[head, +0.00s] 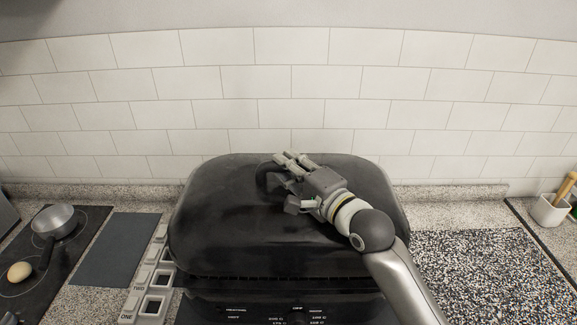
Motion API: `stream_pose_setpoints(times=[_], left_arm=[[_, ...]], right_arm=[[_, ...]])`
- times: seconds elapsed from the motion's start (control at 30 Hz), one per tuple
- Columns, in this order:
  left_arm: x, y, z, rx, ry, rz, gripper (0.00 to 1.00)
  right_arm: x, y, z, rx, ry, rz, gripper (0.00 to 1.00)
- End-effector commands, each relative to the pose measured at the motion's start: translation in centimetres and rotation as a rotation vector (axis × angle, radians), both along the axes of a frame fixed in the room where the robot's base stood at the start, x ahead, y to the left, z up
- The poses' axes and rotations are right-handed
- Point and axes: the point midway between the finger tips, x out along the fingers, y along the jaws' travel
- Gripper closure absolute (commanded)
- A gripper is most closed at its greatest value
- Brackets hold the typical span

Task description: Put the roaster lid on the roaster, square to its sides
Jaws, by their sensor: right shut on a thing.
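The roaster lid (225,215) is a large dark, domed, rounded rectangle in the middle of the head view. It lies over the roaster (230,298), whose black front panel with white markings shows below the lid's front edge. The lid's sides look roughly in line with the roaster. I cannot tell whether its rim rests on the roaster or is slightly above it. My right gripper (284,183) is shut on the lid's dark handle (264,178) at the top. Most of the roaster body is hidden under the lid. My left gripper is out of view.
A grey compartment strip (130,304) stands close to the roaster's left. Farther left are a dark grey mat (112,252), a saucepan (54,220) and a yellowish round thing (19,271). A speckled mat (490,270) and a white utensil pot (549,212) are right. A tiled wall (290,85) rises behind.

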Motion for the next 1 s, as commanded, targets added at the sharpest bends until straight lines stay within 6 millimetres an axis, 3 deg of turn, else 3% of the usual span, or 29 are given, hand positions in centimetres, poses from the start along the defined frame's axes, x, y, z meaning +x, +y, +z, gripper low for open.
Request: stream_pose_setpoints(times=[0.43,1.0], left_arm=[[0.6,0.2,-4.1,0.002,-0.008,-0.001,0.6],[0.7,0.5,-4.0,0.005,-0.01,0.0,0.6]], right_arm=[[-0.1,0.0,-3.2,0.004,-0.011,0.002,1.0],[0.0,0.0,-4.4,0.006,-0.011,0.0,1.0]])
